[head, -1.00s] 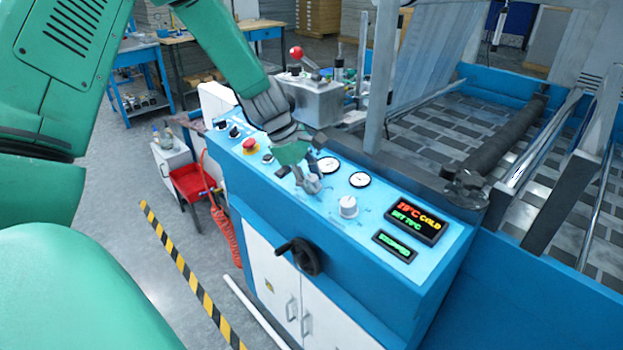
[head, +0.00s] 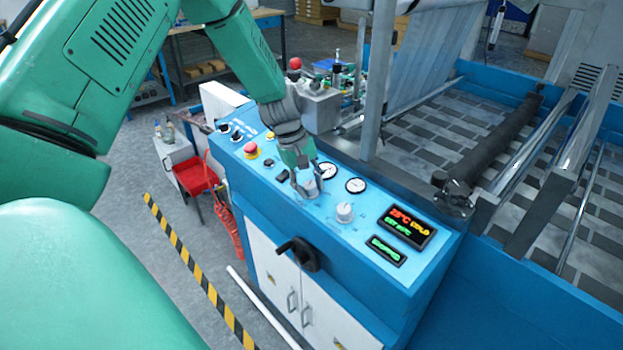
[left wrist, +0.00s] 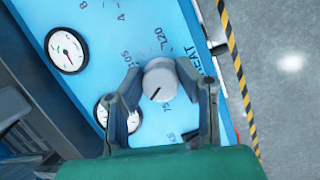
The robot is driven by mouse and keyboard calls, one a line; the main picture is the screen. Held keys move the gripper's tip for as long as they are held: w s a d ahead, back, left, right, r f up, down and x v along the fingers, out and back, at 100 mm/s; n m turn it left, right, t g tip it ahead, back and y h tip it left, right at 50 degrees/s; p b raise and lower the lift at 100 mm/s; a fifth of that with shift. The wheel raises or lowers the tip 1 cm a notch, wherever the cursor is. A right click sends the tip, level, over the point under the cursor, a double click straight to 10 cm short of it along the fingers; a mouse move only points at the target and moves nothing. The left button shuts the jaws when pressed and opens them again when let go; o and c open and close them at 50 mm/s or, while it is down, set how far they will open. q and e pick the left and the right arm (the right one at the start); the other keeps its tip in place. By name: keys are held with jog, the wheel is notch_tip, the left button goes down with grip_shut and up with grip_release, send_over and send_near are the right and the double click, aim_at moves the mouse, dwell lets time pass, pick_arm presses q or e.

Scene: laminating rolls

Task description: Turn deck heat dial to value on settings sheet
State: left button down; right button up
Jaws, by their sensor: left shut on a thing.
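The deck heat dial, a pale round knob (left wrist: 161,80) with a dark pointer line, sits on the blue panel beside the printed word HEAT. Numbers including 75, 105 and 120 are printed around it. My left gripper (head: 306,190) is over the panel in the head view, and in the left wrist view its two fingers (left wrist: 166,90) are shut on the dial from both sides. The pointer's exact reading is unclear. The dial (head: 308,186) is partly hidden by the fingers in the head view. I cannot make out a settings sheet. My right gripper is not in view.
A second white knob (head: 344,213), two gauges (head: 355,185), a red emergency button (head: 250,149) and a lit display (head: 407,227) share the panel. A metal post (head: 380,85) stands behind the panel.

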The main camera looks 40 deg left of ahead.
pick_arm(q)
jog(key=shift+w+a+r+m+g+y+p, duration=0.15)
jog(key=shift+m+g+p, duration=0.2)
jog(key=shift+m, duration=0.6)
jog(key=shift+m+g+y+p, duration=0.15)
jog(key=shift+m+p, duration=0.3)
jog(key=shift+m, duration=0.5)
jog(key=c, duration=1.2)
grip_release()
jog(key=shift+a, duration=0.1)
jog(key=shift+a+r, duration=0.1)
jog(key=shift+r, duration=0.25)
jog(key=v, duration=1.1)
jog(key=shift+f, duration=0.1)
